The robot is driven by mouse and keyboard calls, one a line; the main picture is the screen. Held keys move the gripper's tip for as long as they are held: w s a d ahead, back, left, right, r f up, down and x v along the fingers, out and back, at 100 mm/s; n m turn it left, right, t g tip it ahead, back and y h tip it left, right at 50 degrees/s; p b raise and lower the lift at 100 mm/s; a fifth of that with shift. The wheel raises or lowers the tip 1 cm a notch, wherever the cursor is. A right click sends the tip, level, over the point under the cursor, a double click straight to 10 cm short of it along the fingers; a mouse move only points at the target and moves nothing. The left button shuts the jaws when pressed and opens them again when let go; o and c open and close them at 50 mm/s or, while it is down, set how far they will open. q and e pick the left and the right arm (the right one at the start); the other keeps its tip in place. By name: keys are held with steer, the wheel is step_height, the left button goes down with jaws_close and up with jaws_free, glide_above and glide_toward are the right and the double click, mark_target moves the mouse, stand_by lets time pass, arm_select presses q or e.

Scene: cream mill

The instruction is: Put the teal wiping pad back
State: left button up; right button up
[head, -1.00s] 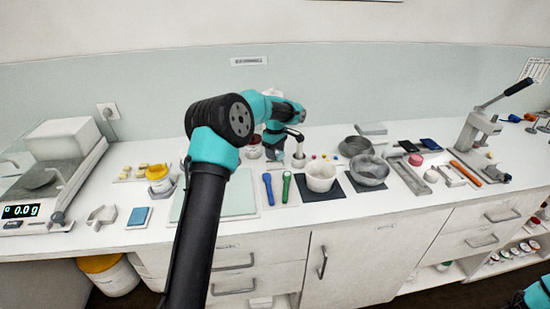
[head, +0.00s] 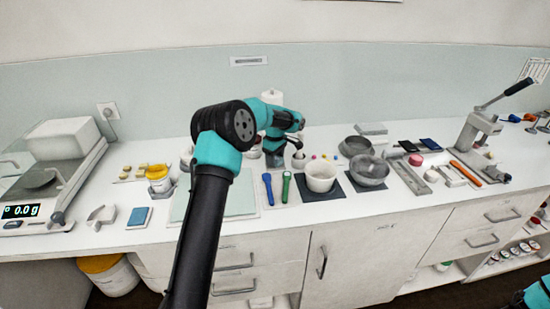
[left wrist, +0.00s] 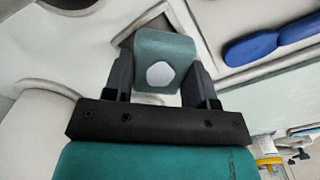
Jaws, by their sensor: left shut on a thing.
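The teal wiping pad (left wrist: 165,58) is a small block with a white round spot on its face. In the left wrist view it sits between the two dark fingers of my left gripper (left wrist: 162,80), which is shut on it. In the head view my left gripper (head: 274,157) hangs over the back of the counter, behind the blue and green handled tools; the pad cannot be made out there. In the left wrist view a pale, angular holder with a brownish inside (left wrist: 152,17) shows behind the pad. Whether the pad touches it I cannot tell. My right gripper is not in view.
A blue-handled tool (head: 267,188) and a green-handled tool (head: 286,186) lie in front of the gripper. A white bowl (head: 320,177) and grey bowl (head: 369,171) stand to the right. A pale green mat (head: 212,203) lies left, mostly clear. A scale (head: 45,190) stands far left.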

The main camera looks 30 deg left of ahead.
arm_select(q)
steer(key=shift+f, duration=0.25)
steer(key=o, duration=1)
steer(key=shift+c, duration=0.2)
step_height(320, 180, up, 12)
steer(key=shift+r, duration=0.25)
stand_by(0.4)
